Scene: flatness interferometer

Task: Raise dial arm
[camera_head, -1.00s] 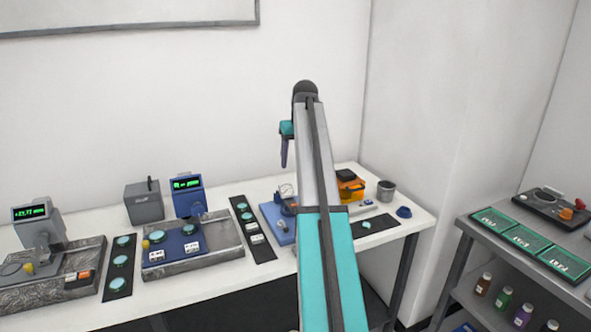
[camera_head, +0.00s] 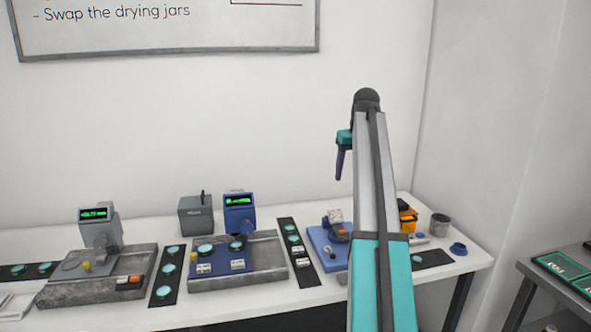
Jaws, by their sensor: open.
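The dial arm cannot be told for sure. A blue base (camera_head: 327,250) with a small round gauge (camera_head: 335,216) stands on the right part of the white bench, partly hidden behind my arm. Two other instruments stand to its left: a grey one with a green display (camera_head: 95,214) and a blue one with a green display (camera_head: 239,200), each on a grey stone plate. My gripper (camera_head: 342,164) hangs from the raised arm, above and behind the bench in the picture, apart from everything. Its fingers show edge-on, small and dark, and it holds nothing visible.
A grey box (camera_head: 196,216) stands at the back of the white bench (camera_head: 210,310). Black strips with teal discs (camera_head: 166,275) lie between the instruments. A grey cup (camera_head: 439,225) and blue ring (camera_head: 458,248) are at the right end. A side table (camera_head: 540,285) stands at right.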

